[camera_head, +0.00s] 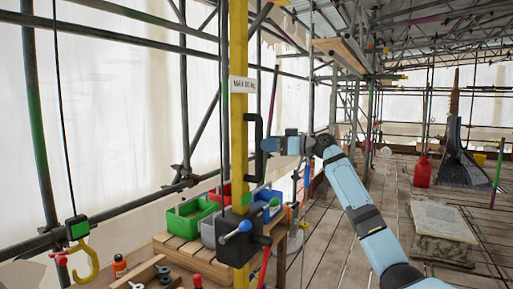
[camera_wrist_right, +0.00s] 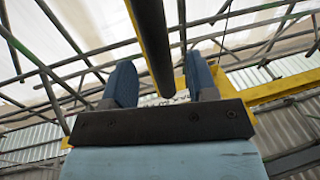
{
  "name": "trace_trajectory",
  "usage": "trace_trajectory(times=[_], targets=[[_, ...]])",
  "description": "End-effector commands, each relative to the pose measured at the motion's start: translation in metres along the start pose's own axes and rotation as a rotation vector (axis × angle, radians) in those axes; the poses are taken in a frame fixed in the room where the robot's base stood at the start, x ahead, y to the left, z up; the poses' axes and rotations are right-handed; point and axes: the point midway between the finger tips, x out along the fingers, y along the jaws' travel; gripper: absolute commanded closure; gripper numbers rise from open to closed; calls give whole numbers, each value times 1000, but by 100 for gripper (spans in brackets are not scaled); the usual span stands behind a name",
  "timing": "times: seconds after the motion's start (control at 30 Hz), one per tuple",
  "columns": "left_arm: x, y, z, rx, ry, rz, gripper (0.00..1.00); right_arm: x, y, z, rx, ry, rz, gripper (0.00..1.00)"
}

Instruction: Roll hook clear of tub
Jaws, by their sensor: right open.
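A black handle (camera_head: 258,145) is fixed to the yellow post (camera_head: 239,100). My right gripper (camera_head: 266,146) is open at this handle. In the right wrist view a black bar (camera_wrist_right: 153,45) passes between its fingers (camera_wrist_right: 160,85); contact cannot be told. My left gripper is out of view.
A black box with a blue-knobbed lever (camera_head: 238,238) sits low on the post. Scaffold tubes run along the left. A red container (camera_head: 421,172) and a pale slab (camera_head: 441,220) stand on the plank deck at right, with open floor between.

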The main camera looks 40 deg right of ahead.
Motion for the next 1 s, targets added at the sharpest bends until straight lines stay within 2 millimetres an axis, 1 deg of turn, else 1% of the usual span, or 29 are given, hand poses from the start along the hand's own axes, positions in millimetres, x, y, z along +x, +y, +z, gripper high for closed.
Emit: trace_trajectory(times=[0.03, 0.2, 0.3, 0.4, 0.57, 1.0], targets=[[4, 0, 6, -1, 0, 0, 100, -13, 1, 4, -1, -1, 3, 47], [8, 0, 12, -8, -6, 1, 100, -49, 0, 3, -2, -1, 2, 47], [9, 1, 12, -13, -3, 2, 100, -64, 0, 3, 0, -1, 2, 47], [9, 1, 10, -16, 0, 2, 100, -74, 0, 1, 0, 0, 1, 47], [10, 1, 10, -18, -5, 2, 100, -81, 0, 0, 0, 0, 0, 47], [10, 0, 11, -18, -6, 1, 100, -80, 0, 0, 0, 0, 0, 47]])
